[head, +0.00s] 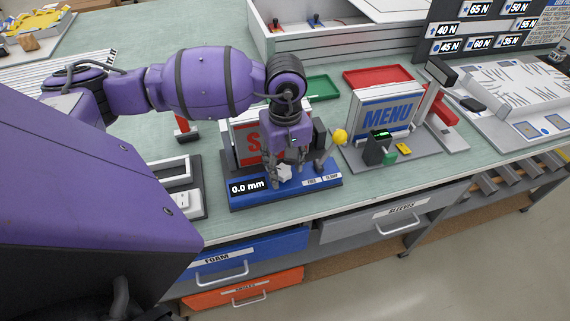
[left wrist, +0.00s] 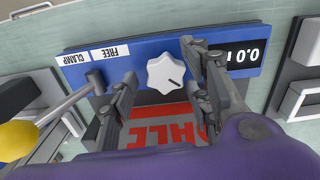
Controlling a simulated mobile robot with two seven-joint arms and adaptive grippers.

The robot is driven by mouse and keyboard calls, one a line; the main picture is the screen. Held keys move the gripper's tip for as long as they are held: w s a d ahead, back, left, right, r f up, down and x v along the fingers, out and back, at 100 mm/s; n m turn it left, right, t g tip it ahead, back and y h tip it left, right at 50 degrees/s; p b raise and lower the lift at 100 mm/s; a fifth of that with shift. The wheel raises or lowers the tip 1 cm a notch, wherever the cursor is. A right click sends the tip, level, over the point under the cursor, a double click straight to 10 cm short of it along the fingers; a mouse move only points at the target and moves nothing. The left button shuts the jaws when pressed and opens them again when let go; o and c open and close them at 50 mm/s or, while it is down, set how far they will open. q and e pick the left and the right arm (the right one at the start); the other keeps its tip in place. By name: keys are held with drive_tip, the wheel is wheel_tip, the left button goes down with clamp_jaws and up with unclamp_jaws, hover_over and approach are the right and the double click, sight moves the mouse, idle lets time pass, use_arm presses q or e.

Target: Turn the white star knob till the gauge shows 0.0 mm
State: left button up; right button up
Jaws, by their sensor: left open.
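The white star knob (head: 284,172) is on the front of a blue device base (head: 240,202). In the left wrist view the knob (left wrist: 166,73) has a dark pointer line on its face. The gauge (head: 247,186) reads 0.0 mm in the head view; it shows upside down in the left wrist view (left wrist: 242,55). My left gripper (head: 287,158) points down at the knob. In the left wrist view its fingers (left wrist: 160,75) are open on either side of the knob, with a gap visible at least on the left. My right gripper is not in view.
A lever with a yellow ball (head: 340,136) stands right of the knob, beside FREE and CLAMP labels (head: 322,180). A red-lettered sign (head: 246,140) is behind the gripper. Green (head: 323,88) and red (head: 378,76) trays lie behind.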

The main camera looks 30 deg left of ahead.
sight(286, 170)
use_arm(q)
drive_tip(key=c, duration=1)
drive_tip(key=shift+f+m+b, duration=0.15)
drive_tip(key=shift+m+b, duration=0.25)
drive_tip(key=shift+b, duration=0.15)
drive_tip(key=shift+c, duration=0.2)
drive_tip(key=shift+d+r, duration=0.1)
drive_tip(key=shift+r, duration=0.15)
drive_tip(key=o, duration=1)
drive_tip(key=shift+w, duration=0.1)
drive_tip(key=shift+o, duration=0.2)
wheel_tip(286, 170, up, 12)
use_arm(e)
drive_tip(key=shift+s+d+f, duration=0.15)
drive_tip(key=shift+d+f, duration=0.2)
use_arm(q)
drive_tip(key=shift+f, duration=0.1)
